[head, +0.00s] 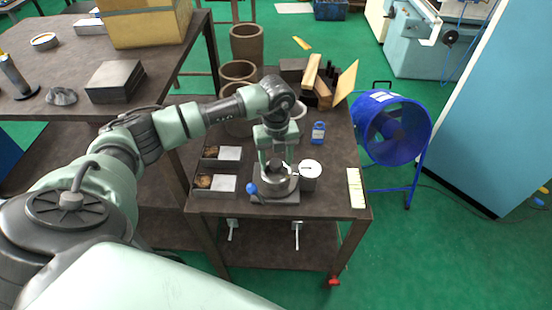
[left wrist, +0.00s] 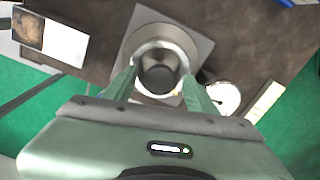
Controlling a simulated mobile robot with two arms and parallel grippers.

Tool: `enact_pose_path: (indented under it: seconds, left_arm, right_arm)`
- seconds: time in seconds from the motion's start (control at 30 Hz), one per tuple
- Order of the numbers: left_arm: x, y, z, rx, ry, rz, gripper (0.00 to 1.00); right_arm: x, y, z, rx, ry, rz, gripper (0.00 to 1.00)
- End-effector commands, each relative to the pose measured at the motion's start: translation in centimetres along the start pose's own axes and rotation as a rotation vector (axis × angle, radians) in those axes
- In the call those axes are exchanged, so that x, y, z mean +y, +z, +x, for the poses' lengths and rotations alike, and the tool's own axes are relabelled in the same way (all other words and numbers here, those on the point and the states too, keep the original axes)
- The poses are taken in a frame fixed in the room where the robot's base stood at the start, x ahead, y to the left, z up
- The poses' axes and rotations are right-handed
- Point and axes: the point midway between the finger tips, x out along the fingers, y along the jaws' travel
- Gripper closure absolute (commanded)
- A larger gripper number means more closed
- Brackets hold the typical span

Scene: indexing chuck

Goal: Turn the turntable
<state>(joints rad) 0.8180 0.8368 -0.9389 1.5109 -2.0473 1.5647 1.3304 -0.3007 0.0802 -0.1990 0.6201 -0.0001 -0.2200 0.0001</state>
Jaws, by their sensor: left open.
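The turntable (head: 275,186) is a round metal chuck on a square grey base plate near the front of the dark table. A lever with a blue knob (head: 252,188) sticks out at its left side. My left gripper (head: 275,165) reaches down over the turntable from above. In the left wrist view the turntable (left wrist: 158,45) shows as a metal ring around a dark round centre piece. The two green fingers of my left gripper (left wrist: 158,88) are spread apart, one on each side of the ring's near part. Whether they touch it I cannot tell. My right gripper is not in view.
A white-topped can (head: 310,172) stands close at the turntable's right. Two small trays with white cards (head: 222,184) lie at the left. A blue bottle (head: 318,133) and brown pots (head: 246,45) stand farther back. A pale strip (head: 355,188) lies at the right edge.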

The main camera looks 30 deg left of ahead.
Motion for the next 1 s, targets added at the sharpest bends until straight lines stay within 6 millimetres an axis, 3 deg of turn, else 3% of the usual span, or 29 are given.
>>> enact_pose_path:
  seconds: [0.13, 0.17, 0.33, 0.37, 0.67, 1.0]
  left_arm:
    - [0.0, 0.0, 0.0, 0.0, 0.0, 0.0, 0.44]
    - [0.0, 0.0, 0.0, 0.0, 0.0, 0.001, 0.49]
    - [0.0, 0.0, 0.0, 0.0, 0.0, 0.001, 0.96]
    - [0.0, 0.0, 0.0, 0.0, 0.0, 0.001, 1.0]
    - [0.0, 0.0, 0.1, -0.001, -0.001, 0.036, 1.0]
    - [0.0, 0.1, 0.2, -0.002, 0.0, 0.253, 1.0]
  right_arm:
    - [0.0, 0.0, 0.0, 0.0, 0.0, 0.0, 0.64]
    - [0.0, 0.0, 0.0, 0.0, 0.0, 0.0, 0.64]
    - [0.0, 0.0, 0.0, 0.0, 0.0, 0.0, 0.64]
    - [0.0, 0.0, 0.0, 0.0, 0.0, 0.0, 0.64]
    - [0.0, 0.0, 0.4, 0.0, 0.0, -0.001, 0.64]
    - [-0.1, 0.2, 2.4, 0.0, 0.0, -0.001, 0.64]
